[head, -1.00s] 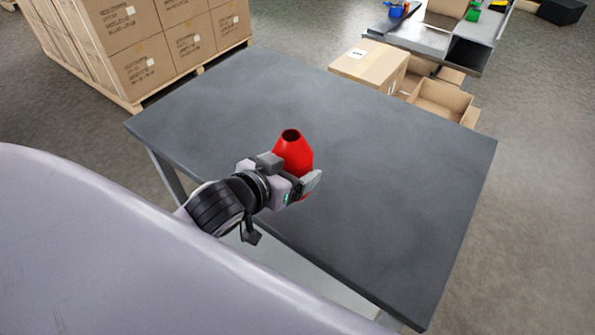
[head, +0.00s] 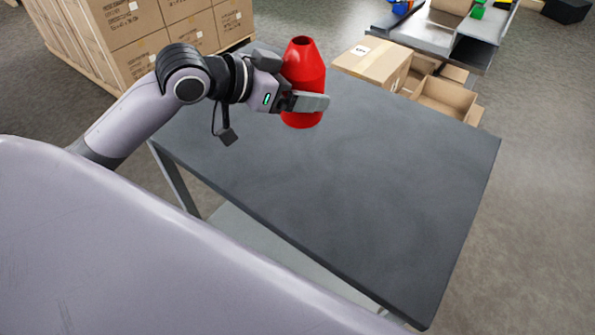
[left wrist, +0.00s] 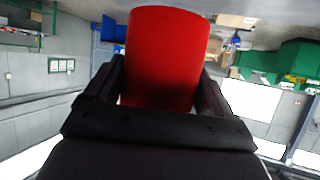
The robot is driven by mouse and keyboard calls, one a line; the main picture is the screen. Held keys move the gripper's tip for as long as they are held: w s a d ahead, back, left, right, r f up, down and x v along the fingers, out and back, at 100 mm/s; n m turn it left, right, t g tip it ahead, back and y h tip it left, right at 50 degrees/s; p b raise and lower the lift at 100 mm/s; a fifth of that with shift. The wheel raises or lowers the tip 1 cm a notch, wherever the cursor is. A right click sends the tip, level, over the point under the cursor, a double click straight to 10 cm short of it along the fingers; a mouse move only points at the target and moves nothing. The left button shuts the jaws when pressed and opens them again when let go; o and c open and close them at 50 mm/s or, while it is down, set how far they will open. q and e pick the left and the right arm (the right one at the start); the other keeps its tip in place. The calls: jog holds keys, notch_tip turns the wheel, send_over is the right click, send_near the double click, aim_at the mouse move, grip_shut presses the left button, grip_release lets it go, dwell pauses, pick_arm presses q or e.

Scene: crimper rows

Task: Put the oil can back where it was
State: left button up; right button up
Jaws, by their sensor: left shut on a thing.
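The oil can (head: 304,68) is a red bottle shape with a tapered top and a dark round opening. My left gripper (head: 300,98) is shut on its body and holds it upright, apparently above the dark grey table (head: 380,165). In the left wrist view the red can (left wrist: 165,55) fills the space between the two dark fingers of the left gripper (left wrist: 163,95). My right gripper is in neither view.
The tabletop is bare. Stacked cardboard boxes (head: 140,45) on a pallet stand behind it at left. Brown boxes (head: 375,62) stand past its far edge, near a grey bench (head: 435,38) with coloured items.

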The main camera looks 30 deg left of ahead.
aim_at(296, 69)
pick_arm(q)
jog(key=r, duration=0.2)
jog(key=r+m, duration=0.1)
jog(key=shift+s+a+r+g+h, duration=0.1)
jog(key=shift+a+r+g+h, duration=0.2)
jog(key=shift+h, duration=0.1)
notch_tip(296, 69, down, 20)
jog(key=shift+r+b, duration=0.1)
jog(key=shift+b, duration=1.05)
jog(key=o, duration=1.1)
jog(key=shift+s+a, duration=0.15)
jog(key=shift+s, duration=0.15)
jog(key=v, duration=0.8)
jog(key=shift+v, duration=1.7)
jog(key=shift+r, duration=0.1)
